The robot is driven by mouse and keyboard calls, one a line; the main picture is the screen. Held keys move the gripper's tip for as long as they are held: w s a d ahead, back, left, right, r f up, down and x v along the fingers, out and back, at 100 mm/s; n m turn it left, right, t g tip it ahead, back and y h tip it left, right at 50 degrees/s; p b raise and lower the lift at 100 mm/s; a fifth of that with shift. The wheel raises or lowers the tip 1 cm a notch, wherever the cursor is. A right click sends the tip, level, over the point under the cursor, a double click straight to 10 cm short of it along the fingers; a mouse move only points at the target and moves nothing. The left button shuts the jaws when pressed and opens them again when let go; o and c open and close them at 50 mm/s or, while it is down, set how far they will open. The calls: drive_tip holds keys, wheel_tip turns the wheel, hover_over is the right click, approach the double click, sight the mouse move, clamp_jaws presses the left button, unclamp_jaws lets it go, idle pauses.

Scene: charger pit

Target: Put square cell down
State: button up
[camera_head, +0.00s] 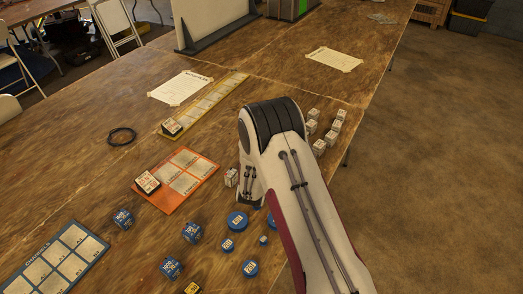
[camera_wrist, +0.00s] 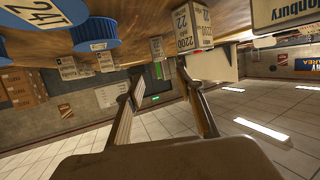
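My gripper (camera_wrist: 161,75) is open in the wrist view, with a clear gap between its fingers and nothing held. A white square cell with printed labels (camera_wrist: 190,26) is close to the fingertips, apart from them. In the head view, a white square cell (camera_head: 231,177) stands on the table just left of my wrist, beside the orange tray (camera_head: 185,186). I cannot tell for sure that it is the same one. My fingers are mostly hidden behind my arm in the head view. Several more white square cells (camera_head: 320,147) stand near the table's right edge.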

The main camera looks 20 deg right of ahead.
drive_tip(key=shift+s+a+r, duration=0.15)
drive_tip(key=shift+s, duration=0.25)
idle(0.4)
drive_tip(key=s+a+r+g+y, duration=0.1)
drive_tip(key=a+r, duration=0.1)
drive_tip(key=r, duration=0.4)
drive_tip(key=s+a+r+y, duration=0.1)
drive_tip(key=a+r+y, duration=0.1)
drive_tip(key=r, duration=0.4)
drive_tip(key=s+a+r+n+g+y, duration=0.3)
drive_tip(key=s+r, duration=1.2)
drive_tip(key=s, duration=0.2)
drive_tip(key=s+d+g, duration=0.1)
drive_tip(key=s+g, duration=0.1)
drive_tip(key=s, duration=1.2)
drive_tip(key=s+d+r+n+g, duration=0.1)
drive_tip(key=s+d+g, duration=0.1)
drive_tip(key=s, duration=1.3)
drive_tip(key=shift+s+h, duration=0.15)
drive_tip(key=shift+h, duration=0.25)
